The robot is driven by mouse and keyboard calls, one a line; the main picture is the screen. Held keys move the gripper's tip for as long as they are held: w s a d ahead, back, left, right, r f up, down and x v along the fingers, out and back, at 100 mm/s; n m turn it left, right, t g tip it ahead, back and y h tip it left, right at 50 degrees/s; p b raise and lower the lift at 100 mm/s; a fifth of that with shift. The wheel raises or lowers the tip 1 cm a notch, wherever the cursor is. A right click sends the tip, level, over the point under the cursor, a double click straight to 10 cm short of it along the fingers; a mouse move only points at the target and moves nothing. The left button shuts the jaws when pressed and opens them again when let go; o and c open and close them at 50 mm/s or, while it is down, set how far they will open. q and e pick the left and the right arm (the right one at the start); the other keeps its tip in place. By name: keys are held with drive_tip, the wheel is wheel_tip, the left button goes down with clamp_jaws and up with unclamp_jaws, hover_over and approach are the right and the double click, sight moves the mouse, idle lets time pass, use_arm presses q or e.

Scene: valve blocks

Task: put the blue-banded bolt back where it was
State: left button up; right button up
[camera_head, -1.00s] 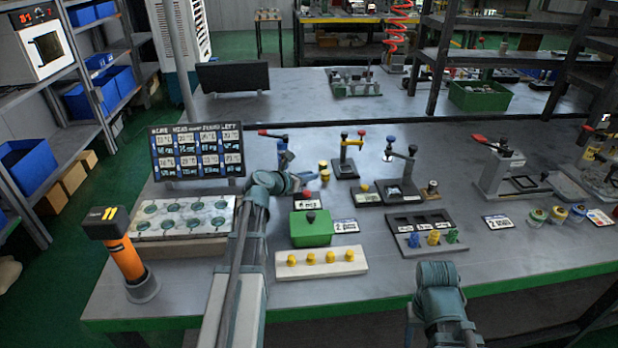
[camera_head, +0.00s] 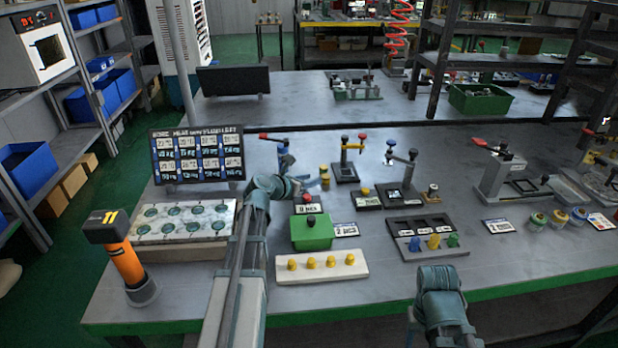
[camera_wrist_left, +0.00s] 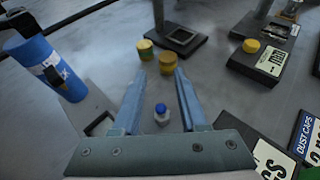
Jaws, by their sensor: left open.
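My left gripper (camera_head: 308,183) is open over the bench, left of the black clamp stands. In the left wrist view its two fingers (camera_wrist_left: 163,68) are spread apart. A small piece with a blue top and a pale lower part (camera_wrist_left: 161,112) shows between them and looks like the blue-banded bolt. Nothing visibly grips it, and I cannot tell its height. In the head view I cannot make it out. A dark tray (camera_head: 420,222) at right has blue (camera_head: 414,243), yellow and green pieces along its front. My right arm shows at bottom, its gripper out of view.
A green box (camera_head: 311,232) and a white block with yellow caps (camera_head: 322,265) stand nearer the front. A sign board (camera_head: 197,155) stands at left.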

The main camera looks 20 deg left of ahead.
use_arm(q)
drive_tip(key=p+v, duration=0.4)
drive_tip(key=v, duration=0.8)
